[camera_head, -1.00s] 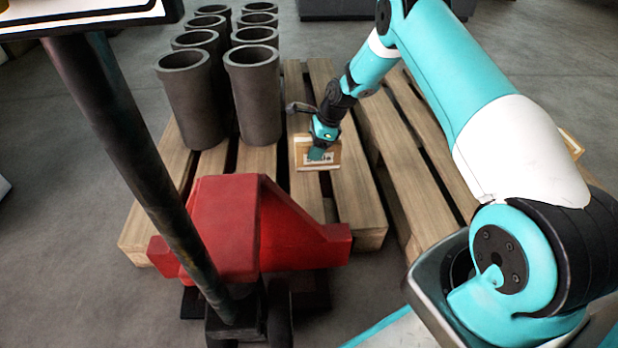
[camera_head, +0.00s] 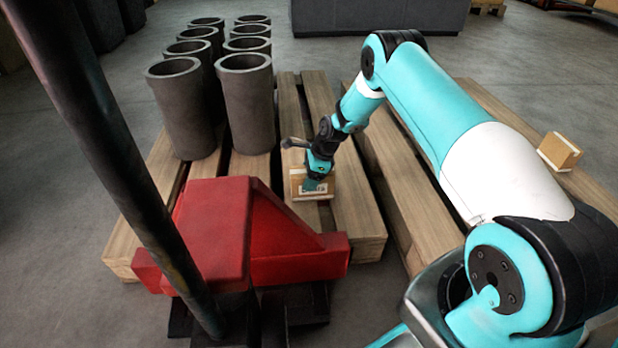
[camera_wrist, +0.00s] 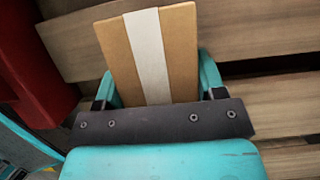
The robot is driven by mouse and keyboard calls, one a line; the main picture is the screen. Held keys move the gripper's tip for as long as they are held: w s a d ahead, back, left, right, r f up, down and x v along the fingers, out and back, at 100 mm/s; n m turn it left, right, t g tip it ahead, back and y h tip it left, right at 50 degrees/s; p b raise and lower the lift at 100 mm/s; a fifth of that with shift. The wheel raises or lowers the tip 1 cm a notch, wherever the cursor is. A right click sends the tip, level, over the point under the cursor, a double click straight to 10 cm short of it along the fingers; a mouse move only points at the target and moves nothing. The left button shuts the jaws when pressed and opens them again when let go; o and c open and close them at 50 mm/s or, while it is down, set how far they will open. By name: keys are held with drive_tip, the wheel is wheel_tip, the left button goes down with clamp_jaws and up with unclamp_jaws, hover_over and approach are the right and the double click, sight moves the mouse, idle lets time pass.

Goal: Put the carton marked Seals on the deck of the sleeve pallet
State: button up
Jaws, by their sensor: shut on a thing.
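A small brown carton (camera_head: 311,188) with a pale label on its side is in my gripper (camera_head: 318,172). The label is too small to read. The wrist view shows its face with a white strip (camera_wrist: 148,50) between the two teal fingers (camera_wrist: 158,90). The sleeve pallet (camera_head: 352,205) is slatted wood and bears several dark grey sleeves (camera_head: 246,105) at its back left. The carton is over the pallet's front right slats, to the right of the sleeves. I cannot tell whether its underside touches the deck.
A red pallet jack (camera_head: 215,235) stands at the pallet's front, close to the carton, with its dark handle (camera_head: 110,150) rising at left. A second pallet (camera_head: 495,115) lies to the right with another carton (camera_head: 560,151) on it. Slats right of my held carton are bare.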

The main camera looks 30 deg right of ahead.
drive_tip(key=o, duration=1.1)
drive_tip(key=shift+f, duration=0.1)
drive_tip(key=shift+c, duration=0.2)
drive_tip(key=p+v, duration=0.6)
drive_tip(key=v, duration=0.6)
drive_tip(key=s+a+r+n, duration=0.5)
drive_tip(key=a+r+n, duration=0.25)
drive_tip(key=r, duration=0.35)
drive_tip(key=s+a+r+n, duration=0.5)
drive_tip(key=a+r+n, duration=0.3)
drive_tip(key=r, duration=0.4)
drive_tip(key=s+a+r+n, duration=0.2)
drive_tip(key=s+n, duration=0.2)
drive_tip(key=s, duration=0.4)
drive_tip(key=s+a+r+n+g, duration=0.1)
drive_tip(key=s+a+r+n, duration=0.2)
drive_tip(key=s, duration=0.6)
drive_tip(key=s+a+r+n, duration=0.3)
drive_tip(key=s+n, duration=0.4)
drive_tip(key=s, duration=0.1)
drive_tip(key=shift+s+g, duration=0.4)
